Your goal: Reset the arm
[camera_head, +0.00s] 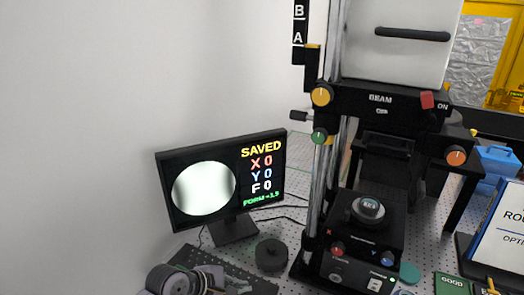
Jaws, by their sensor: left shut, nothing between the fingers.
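My left gripper (207,279) shows at the bottom edge, left of centre, partly cut off by the frame. It is shut and holds nothing. It appears over a dark perforated mat (250,284), apart from the interferometer (365,235). The interferometer stands right of centre, with a small round part on its stage. Its upper housing carries a yellow knob (321,95), a green knob (319,135), an orange knob (456,157) and a red switch (427,100) beside the word ON. My right gripper is not in view.
A monitor (222,182) reads SAVED with X, Y and F at 0, behind my left gripper. A dark round knobbed piece (271,255) lies between gripper and instrument. At right are a blue box (497,160), a sign board (500,235) and a green GOOD tray (452,284).

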